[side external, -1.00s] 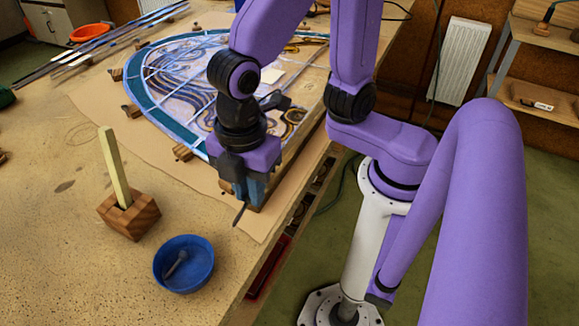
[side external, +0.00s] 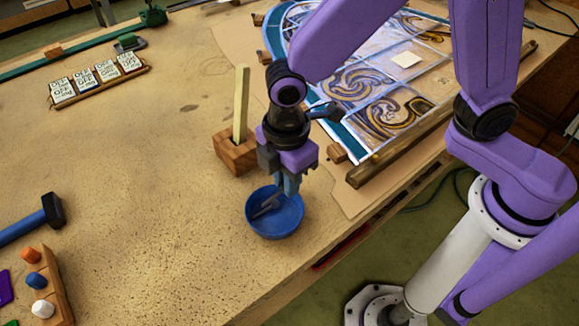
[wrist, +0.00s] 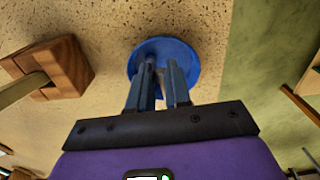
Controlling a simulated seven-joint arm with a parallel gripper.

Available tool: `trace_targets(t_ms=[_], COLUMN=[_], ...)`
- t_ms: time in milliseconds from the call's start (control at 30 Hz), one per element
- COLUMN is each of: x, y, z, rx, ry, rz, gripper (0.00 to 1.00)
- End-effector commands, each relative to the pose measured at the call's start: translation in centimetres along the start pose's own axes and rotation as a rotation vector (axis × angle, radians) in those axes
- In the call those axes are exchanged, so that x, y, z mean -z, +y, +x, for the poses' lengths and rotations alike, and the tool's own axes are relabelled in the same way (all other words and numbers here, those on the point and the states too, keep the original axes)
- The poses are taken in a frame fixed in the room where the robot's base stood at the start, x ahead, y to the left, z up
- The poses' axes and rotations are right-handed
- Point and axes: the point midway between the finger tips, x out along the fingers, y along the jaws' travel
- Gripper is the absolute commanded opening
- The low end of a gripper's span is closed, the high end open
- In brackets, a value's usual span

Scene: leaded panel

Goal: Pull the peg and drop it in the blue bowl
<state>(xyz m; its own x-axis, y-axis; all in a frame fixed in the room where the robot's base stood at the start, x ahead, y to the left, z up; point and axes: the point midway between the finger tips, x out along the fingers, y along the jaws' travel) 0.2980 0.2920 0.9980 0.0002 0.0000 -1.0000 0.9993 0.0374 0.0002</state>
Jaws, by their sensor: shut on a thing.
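My gripper (side external: 286,190) is over the blue bowl (side external: 288,228), its fingertips at or just above the rim. It is shut on a slim dark grey peg, which is largely hidden between the fingers. Grey slim shapes (side external: 264,206) show in the bowl; I cannot tell how much of them is the held peg and how much lies loose. In the wrist view the fingers (wrist: 161,78) point into the bowl (wrist: 190,52), with a grey piece beside the left finger. A pale stick (side external: 241,103) stands upright in a wooden block (side external: 233,155) behind the bowl.
The leaded panel (side external: 385,75) lies on brown paper behind my gripper, with a wooden batten (side external: 400,150) along its near edge. A hammer (side external: 40,218) and a rack of coloured pieces (side external: 50,285) are at the left. The table's middle left is clear.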

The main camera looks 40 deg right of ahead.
Motion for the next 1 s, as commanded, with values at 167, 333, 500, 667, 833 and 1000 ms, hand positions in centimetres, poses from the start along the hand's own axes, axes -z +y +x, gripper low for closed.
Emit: trace_targets(t_ms=[167,333,500,667,833,1000], x=[-0.1,0.0,0.0,0.0,0.0,0.0], y=[0.0,0.0,0.0,0.0,0.0,0.0], z=[1.8,2.8,3.0,3.0,3.0,3.0], rx=[0.002,0.0,0.0,0.0,0.0,0.0], ry=[-0.003,-0.001,0.0,0.0,0.0,0.0], rz=[0.0,0.0,0.0,0.0,0.0,0.0], gripper=[0.0,0.0,0.0,0.0,0.48,0.48])
